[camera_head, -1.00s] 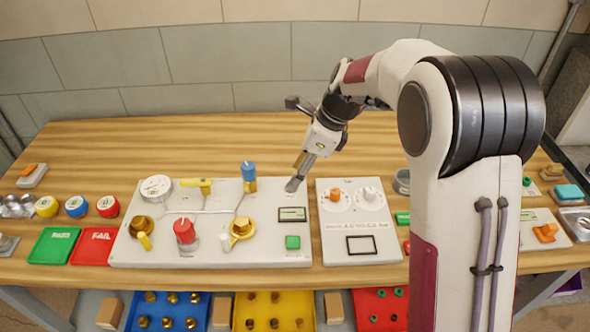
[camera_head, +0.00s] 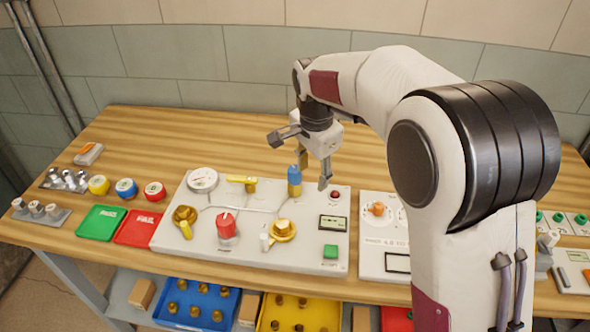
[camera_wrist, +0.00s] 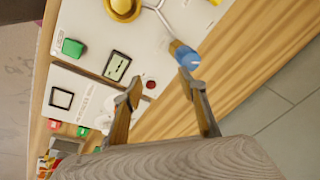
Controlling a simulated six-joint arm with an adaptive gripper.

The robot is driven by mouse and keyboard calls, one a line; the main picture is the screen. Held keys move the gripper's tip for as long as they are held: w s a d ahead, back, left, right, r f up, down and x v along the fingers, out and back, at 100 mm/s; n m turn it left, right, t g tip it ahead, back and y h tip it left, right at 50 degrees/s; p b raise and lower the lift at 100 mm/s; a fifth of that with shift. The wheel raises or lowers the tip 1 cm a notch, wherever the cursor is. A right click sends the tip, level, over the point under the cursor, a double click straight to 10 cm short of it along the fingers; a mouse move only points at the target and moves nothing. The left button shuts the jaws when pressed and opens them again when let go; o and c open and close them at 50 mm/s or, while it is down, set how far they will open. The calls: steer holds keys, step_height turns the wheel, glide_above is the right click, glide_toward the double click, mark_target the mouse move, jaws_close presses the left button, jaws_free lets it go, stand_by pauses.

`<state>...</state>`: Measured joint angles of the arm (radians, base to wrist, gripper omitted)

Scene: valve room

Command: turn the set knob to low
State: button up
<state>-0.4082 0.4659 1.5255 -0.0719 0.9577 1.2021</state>
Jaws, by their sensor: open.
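Which control is the set knob I cannot tell for sure; no readable label marks it. The grey-white valve panel (camera_head: 170,238) carries a red knob (camera_head: 227,230) with a white mark, a blue knob (camera_head: 294,176), a yellow lever (camera_head: 243,180) and brass valves (camera_head: 283,230). A second panel to its right has an orange knob (camera_head: 377,209) on a dial; my arm hides its right part. My gripper (camera_head: 314,172) is open and empty above the valve panel's back right, beside the blue knob. In the wrist view the blue knob (camera_wrist: 187,56) is close to one fingertip of my gripper (camera_wrist: 158,86).
A gauge (camera_head: 202,180), a display (camera_head: 333,223), a green button (camera_head: 331,252) and a small red button (camera_head: 335,195) are on the valve panel. Green (camera_head: 100,222) and red (camera_head: 138,229) trays lie left. The wooden table behind the panels is clear.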

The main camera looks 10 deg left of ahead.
mark_target(294, 169)
steer(key=a+r+n+t+h, duration=0.1)
steer(key=a+r+n+t, duration=0.1)
steer(key=a+n, duration=0.3)
steer(key=shift+w+a+r+n, duration=0.2)
steer(key=shift+w+r+n, duration=0.2)
steer(key=shift+r, duration=0.3)
steer(key=shift+f, duration=0.1)
steer(key=shift+x, duration=3.8)
steer(key=shift+d, duration=0.1)
steer(key=c, duration=1.1)
